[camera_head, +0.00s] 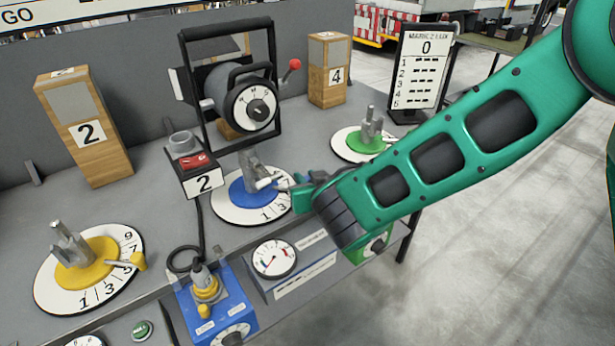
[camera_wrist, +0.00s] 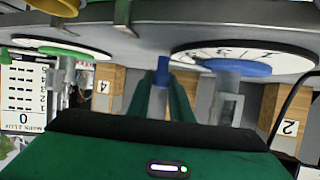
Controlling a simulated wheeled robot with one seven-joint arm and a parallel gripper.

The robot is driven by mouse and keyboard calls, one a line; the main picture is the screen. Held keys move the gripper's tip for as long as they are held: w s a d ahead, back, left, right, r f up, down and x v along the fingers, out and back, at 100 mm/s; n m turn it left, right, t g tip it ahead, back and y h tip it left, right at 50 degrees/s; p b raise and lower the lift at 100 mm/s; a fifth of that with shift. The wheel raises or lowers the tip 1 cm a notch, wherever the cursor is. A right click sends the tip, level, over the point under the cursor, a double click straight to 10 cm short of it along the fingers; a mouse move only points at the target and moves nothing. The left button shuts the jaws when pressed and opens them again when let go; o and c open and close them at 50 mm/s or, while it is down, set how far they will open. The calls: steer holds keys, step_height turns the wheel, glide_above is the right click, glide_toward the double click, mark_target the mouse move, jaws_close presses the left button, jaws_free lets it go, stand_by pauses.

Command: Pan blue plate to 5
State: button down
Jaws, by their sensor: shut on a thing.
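The blue plate (camera_head: 245,193) lies on a white number dial (camera_head: 232,213) at the middle of the table, under a grey metal stand (camera_head: 250,170). A pale arm reaches right from it to my gripper (camera_head: 298,187). The numerals 1 and 3 show at the dial's front; I cannot make out a 5. In the wrist view, which is upside down, the blue plate (camera_wrist: 238,68) hangs at right. My gripper (camera_wrist: 163,95) there has its two green fingers shut on the blue handle (camera_wrist: 162,68). The handle is mostly hidden in the head view.
A yellow plate (camera_head: 98,250) stands at the left and a green plate (camera_head: 361,143) behind my arm. The boxed lamp (camera_head: 243,100) stands behind the blue plate.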

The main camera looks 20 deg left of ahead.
steer(key=shift+w+d, duration=0.3)
steer(key=c, duration=1.6)
jaws_free()
steer(key=shift+s+a, duration=0.15)
steer(key=v, duration=1)
steer(key=shift+s+d+r, duration=0.15)
steer(key=shift+d+r, duration=0.05)
steer(key=shift+d, duration=0.1)
